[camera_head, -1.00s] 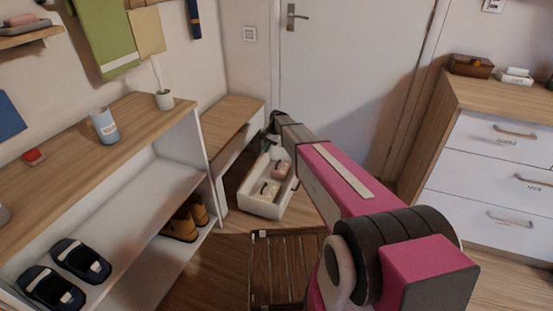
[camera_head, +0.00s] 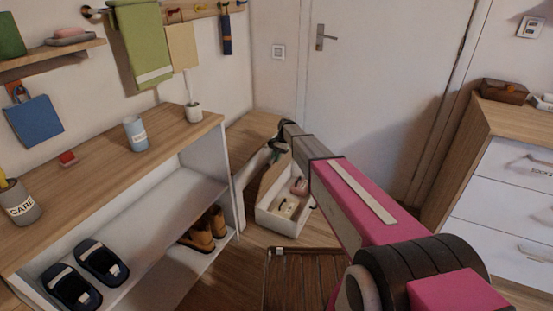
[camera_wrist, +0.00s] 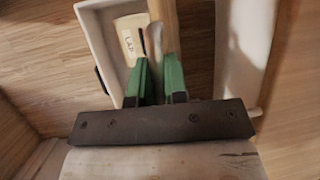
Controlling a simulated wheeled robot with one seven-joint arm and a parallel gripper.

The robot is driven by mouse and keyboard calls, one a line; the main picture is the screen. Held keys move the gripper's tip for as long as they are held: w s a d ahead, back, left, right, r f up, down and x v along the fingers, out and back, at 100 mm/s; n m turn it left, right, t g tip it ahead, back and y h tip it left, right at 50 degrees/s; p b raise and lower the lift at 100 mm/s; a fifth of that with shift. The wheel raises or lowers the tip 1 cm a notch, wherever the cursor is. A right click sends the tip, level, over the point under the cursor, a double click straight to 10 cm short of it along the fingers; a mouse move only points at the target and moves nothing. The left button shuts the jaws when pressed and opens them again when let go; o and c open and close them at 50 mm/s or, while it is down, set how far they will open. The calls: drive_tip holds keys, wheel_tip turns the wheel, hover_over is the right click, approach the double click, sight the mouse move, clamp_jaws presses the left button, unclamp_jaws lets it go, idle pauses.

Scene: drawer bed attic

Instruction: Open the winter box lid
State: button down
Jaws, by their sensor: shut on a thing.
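A white box (camera_head: 282,226) stands open on the floor beside the low bench, with small labelled things inside. A wooden panel (camera_head: 271,180), which looks like its lid, stands on edge along the box's left side. My gripper (camera_head: 277,155) is at the panel's upper edge, its tips partly hidden by the wrist and arm. In the wrist view, the green fingers of my gripper (camera_wrist: 160,70) are shut on the panel's wooden edge (camera_wrist: 164,22). The white box (camera_wrist: 96,40) lies left of the fingers there, with a cream labelled thing inside.
The low bench (camera_head: 252,129) stands behind the box. An open shelf unit (camera_head: 115,225) with shoes is at the left. A slatted wooden thing (camera_head: 305,280) lies on the floor in front. White drawers (camera_head: 500,180) are at the right, a door (camera_head: 385,90) behind.

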drive_tip(key=c, duration=1.2)
unclamp_jaws()
drive_tip(key=shift+o, duration=0.2)
drive_tip(key=shift+r, duration=0.1)
drive_tip(key=v, duration=1)
drive_tip(key=shift+d+r, duration=0.15)
drive_tip(key=shift+r, duration=0.2)
drive_tip(key=shift+w, duration=0.1)
drive_tip(key=s+d+n+t+h, duration=0.1)
drive_tip(key=s+d, duration=0.6)
drive_tip(key=s, duration=0.6)
drive_tip(key=s+d+f+n+t+h, duration=0.1)
drive_tip(key=s+d, duration=0.5)
drive_tip(key=s, duration=0.7)
drive_tip(key=s+d+f+n+t+h, duration=0.1)
drive_tip(key=s+d+n, duration=0.1)
drive_tip(key=s+d, duration=0.5)
drive_tip(key=s, duration=0.6)
drive_tip(key=shift+s+d+n, duration=0.3)
drive_tip(key=shift+s, duration=0.1)
